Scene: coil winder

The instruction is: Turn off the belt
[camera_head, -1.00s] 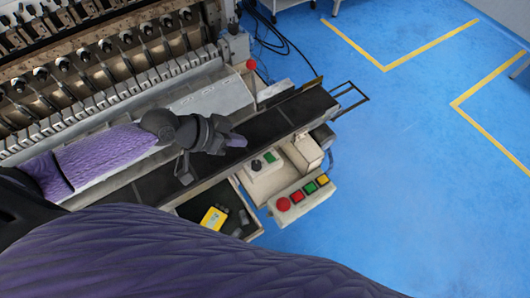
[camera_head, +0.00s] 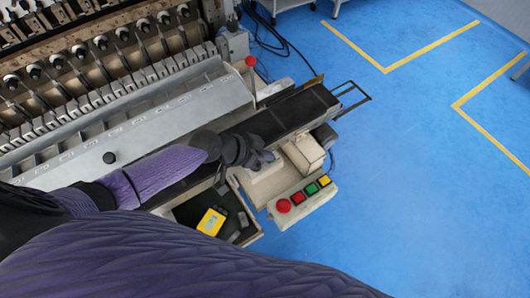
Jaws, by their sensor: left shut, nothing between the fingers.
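The black belt (camera_head: 290,112) runs diagonally along the front of the winding machine. A small pale switch box (camera_head: 266,176) stands beside the belt's front edge. My left gripper (camera_head: 262,158) is shut and empty. It is over the top of this box and hides most of it, including the black knob; a bit of green shows by the fingertips. I cannot tell whether the fingers touch the box. My right gripper is not in view.
A pale panel (camera_head: 306,205) with a red round button (camera_head: 284,206) and red, green and yellow square buttons sits to the right. An open drawer holds a yellow device (camera_head: 211,222). A red-knobbed lever (camera_head: 251,62) stands behind the belt. Blue floor (camera_head: 430,130) is clear at right.

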